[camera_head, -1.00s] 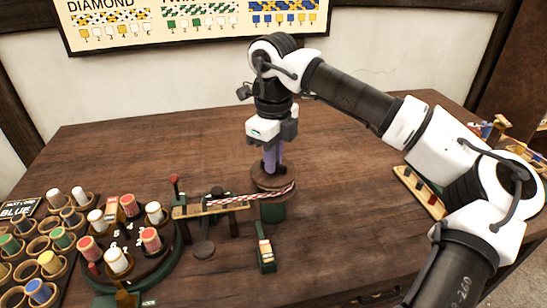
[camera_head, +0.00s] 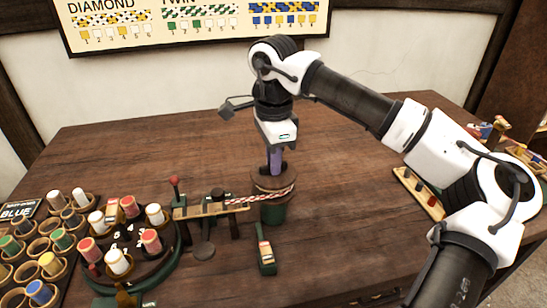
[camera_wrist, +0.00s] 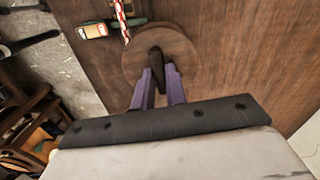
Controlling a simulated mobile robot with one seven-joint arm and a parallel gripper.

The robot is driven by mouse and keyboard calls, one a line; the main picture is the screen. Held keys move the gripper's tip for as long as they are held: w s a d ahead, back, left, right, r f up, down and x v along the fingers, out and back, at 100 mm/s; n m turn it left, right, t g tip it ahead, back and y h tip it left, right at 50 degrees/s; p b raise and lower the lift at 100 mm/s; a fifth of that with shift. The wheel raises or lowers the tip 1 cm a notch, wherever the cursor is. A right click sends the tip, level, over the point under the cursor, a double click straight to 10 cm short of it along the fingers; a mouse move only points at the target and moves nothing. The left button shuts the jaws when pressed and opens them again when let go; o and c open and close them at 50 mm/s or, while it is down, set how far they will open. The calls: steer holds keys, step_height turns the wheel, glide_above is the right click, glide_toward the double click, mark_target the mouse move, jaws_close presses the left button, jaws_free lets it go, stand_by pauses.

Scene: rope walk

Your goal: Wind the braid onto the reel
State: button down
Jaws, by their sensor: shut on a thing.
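The reel (camera_head: 274,187) has a round wooden top disc and a green base, and stands upright on the table. The red and white braid (camera_head: 238,199) runs from the wooden stand at the left onto the reel and shows around its near side below the disc. In the wrist view the braid (camera_wrist: 122,20) meets the far edge of the reel's disc (camera_wrist: 180,77). My gripper (camera_head: 275,168) is above the disc, its purple fingers shut on the reel's dark handle, a peg that also shows in the wrist view (camera_wrist: 156,62).
The wooden stand (camera_head: 211,211) has a red-knobbed lever (camera_head: 174,183). A green and wooden holder (camera_head: 265,249) stands in front of the reel. A round carrier (camera_head: 138,254) and a rack (camera_head: 38,246) hold several bobbins at the left. The table behind the reel is clear.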

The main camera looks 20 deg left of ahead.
steer(key=shift+r+n, duration=0.1)
steer(key=shift+n, duration=0.8)
steer(key=c, duration=1.4)
jaws_free()
steer(key=shift+c, duration=0.2)
step_height(320, 180, up, 14)
steer(key=shift+f, duration=0.2)
